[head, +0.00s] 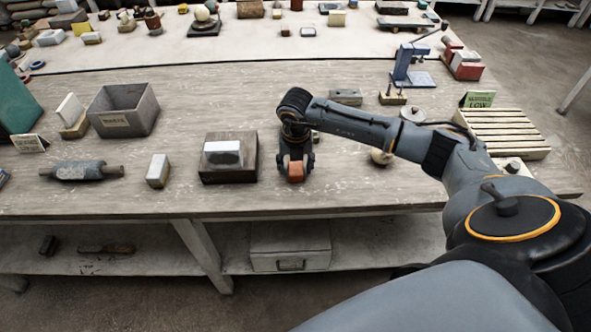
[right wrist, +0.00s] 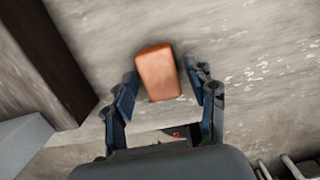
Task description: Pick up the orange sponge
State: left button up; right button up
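The orange sponge (head: 296,171) is a small block on the wooden table, near its front edge. In the right wrist view the sponge (right wrist: 158,73) lies slightly turned, just beyond and between the fingertips. My right gripper (head: 295,163) is above and around the sponge, pointing down. In the right wrist view its fingers (right wrist: 163,92) are spread, with a gap between each finger and the sponge. Part of the sponge is hidden by the gripper in the head view. My left gripper is not in view.
A dark wooden block with a white piece on top (head: 228,174) stands just left of the gripper. A round pale object (head: 381,156) sits to the right under my arm. The table front there is clear.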

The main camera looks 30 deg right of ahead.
aim_at(294, 167)
jog(key=c, duration=0.5)
jog(key=shift+r+b, duration=0.4)
jog(key=shift+r, duration=0.1)
jog(key=r, duration=0.1)
jog(key=r+b, duration=0.1)
jog(key=shift+a+r, duration=0.2)
jog(key=shift+r, duration=0.1)
jog(key=s+a+r+b, duration=0.1)
jog(key=s+a+r, duration=0.2)
jog(key=s+a+r+b, duration=0.1)
jog(key=s+a+r, duration=0.2)
jog(key=a, duration=0.1)
jog(key=s+a+r, duration=0.3)
jog(key=shift+a+r+b, duration=0.15)
jog(key=shift+r+b, duration=0.1)
jog(key=shift+b, duration=0.15)
